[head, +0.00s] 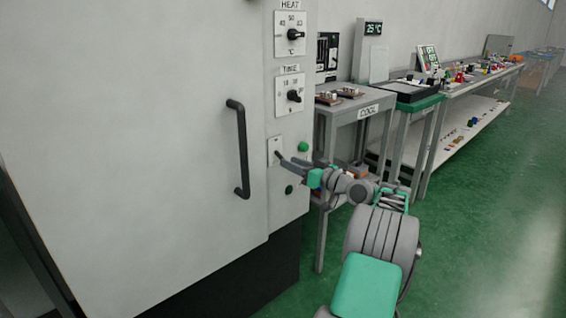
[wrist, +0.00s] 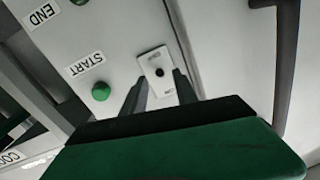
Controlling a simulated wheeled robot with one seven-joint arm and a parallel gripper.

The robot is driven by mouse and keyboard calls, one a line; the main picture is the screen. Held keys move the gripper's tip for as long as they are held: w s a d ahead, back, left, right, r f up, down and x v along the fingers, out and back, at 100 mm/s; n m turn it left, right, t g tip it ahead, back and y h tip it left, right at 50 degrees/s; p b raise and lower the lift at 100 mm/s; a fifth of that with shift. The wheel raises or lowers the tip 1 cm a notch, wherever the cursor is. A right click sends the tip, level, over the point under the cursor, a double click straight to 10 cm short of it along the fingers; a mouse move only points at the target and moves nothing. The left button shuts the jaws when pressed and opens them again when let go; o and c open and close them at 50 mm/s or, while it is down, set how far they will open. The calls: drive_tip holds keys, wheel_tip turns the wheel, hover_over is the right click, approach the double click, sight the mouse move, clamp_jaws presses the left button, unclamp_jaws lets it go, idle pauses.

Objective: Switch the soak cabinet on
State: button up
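The soak cabinet (head: 130,120) is a large light grey box filling the left of the head view. On its right-hand panel is a small white switch plate (head: 275,145) with a dark toggle, partly hidden by my gripper (head: 285,161). In the wrist view the plate (wrist: 168,88) shows ahead, with the dark round toggle (wrist: 159,72) seen nearly end-on; its up or down position is unclear. My gripper (wrist: 157,82) is open, its two dark fingers apart on either side of the plate. Whether they touch the toggle I cannot tell.
HEAT (head: 294,34) and TIME (head: 293,96) knobs are above. A black door handle (head: 241,150) stands left. Benches (head: 358,100) line the wall at right; green floor is clear.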

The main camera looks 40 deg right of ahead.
sight(279, 156)
drive_tip(key=w, duration=0.3)
drive_tip(key=shift+w+a, duration=0.15)
drive_tip(key=shift+w, duration=0.2)
clamp_jaws()
